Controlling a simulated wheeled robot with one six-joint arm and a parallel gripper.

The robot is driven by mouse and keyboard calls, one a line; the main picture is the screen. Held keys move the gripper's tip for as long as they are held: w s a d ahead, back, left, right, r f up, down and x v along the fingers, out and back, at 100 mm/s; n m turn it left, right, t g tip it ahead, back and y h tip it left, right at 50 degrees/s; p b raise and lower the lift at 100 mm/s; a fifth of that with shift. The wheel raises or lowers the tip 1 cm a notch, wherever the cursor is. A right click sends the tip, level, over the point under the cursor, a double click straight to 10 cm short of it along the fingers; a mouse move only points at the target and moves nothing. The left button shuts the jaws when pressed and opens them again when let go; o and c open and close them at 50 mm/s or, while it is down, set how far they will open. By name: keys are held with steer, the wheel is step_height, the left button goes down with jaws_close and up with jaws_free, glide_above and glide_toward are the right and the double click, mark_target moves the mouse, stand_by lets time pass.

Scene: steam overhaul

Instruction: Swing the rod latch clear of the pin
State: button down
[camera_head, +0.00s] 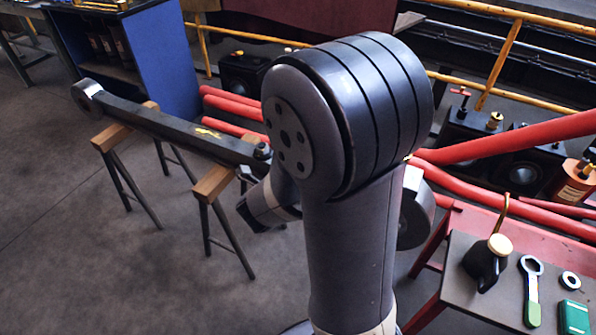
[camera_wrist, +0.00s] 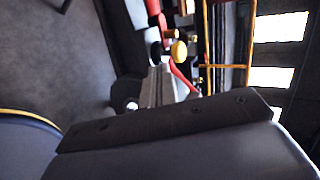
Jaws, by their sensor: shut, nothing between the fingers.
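In the head view a long dark rod (camera_head: 165,122) lies across wooden-topped trestles, with a ringed end at the far left and a yellow mark on its side. A dark bolt-like fitting (camera_head: 263,151) stands on the rod just left of my arm. A rounded grey end piece (camera_head: 417,210) shows right of my arm, roughly in line with the rod. My arm hides the stretch between; I cannot make out the latch or pin there. In the wrist view my gripper (camera_wrist: 160,72) appears shut and empty, near a yellow knob (camera_wrist: 179,51) that I cannot identify.
A red bench (camera_head: 463,222) at right carries a grey mat with a green-handled wrench (camera_head: 532,290) and a dark can (camera_head: 487,262). Red pipes (camera_head: 510,137) and yellow rails run behind. A blue cabinet (camera_head: 160,55) stands at back left.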

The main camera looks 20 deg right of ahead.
steer(key=r+b+x, duration=0.1)
steer(key=b+x, duration=0.1)
steer(key=x, duration=1)
steer(key=shift+w+d+r, duration=0.3)
steer(key=shift+w+r, duration=0.05)
steer(key=n+y+b, duration=0.1)
steer(key=b, duration=0.2)
steer(key=n+t+y+b, duration=0.1)
steer(key=b, duration=0.2)
steer(key=shift+d+f+n+t, duration=0.15)
steer(key=shift+d+n+t, duration=0.15)
steer(key=shift+d, duration=0.05)
steer(key=shift+y+b, duration=0.3)
